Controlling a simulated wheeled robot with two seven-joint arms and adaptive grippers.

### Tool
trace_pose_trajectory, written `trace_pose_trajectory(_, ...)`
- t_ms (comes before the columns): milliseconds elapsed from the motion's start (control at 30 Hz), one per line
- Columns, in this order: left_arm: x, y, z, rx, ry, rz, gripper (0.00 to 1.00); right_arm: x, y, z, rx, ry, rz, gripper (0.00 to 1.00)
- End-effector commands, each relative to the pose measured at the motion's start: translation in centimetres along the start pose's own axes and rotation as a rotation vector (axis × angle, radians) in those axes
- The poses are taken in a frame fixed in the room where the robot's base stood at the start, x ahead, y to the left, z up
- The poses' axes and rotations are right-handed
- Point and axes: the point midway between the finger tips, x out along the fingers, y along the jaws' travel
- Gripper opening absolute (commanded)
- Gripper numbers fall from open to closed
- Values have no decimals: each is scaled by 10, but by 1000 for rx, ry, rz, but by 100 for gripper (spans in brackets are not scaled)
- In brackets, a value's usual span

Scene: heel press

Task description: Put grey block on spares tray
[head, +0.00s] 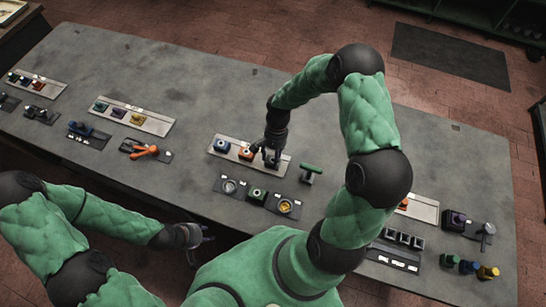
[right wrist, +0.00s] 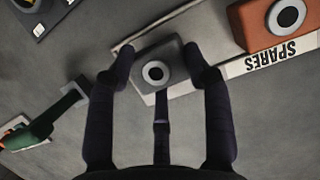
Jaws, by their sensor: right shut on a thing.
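The grey block (right wrist: 158,67), with a white ring and dark centre on top, sits between the fingers of my right gripper (right wrist: 158,80), which is shut on it. It is at one end of the spares tray (right wrist: 240,65); I cannot tell whether it rests on the tray or is just above it. In the head view my right gripper (head: 268,155) is over the right end of the spares tray (head: 232,158), and the fingers partly hide the block. My left gripper (head: 203,240) is empty and apart from the tray, near the table's front edge, its fingers spread.
A blue block (head: 221,145) and an orange block (head: 246,153) stand on the same tray. A green-handled tool (head: 311,172) lies to the right. The table behind the tray is clear.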

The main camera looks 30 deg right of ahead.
Motion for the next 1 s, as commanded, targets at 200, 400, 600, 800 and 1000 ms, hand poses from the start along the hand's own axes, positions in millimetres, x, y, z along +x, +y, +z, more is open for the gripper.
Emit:
trace_pose_trajectory(200,1,0,0,0,0,0,40,1,0,0,0,1,0,9)
trace_pose_trajectory(400,2,0,0,0,0,0,40,2,0,0,0,0,0,75)
trace_pose_trajectory(600,1,0,0,0,0,0,40,2,0,0,0,0,0,75)
trace_pose_trajectory(800,-2,1,0,0,0,0,40,-3,0,1,0,1,0,75)
trace_pose_trajectory(1000,-6,2,0,0,0,0,40,-34,0,0,1,4,-2,75)
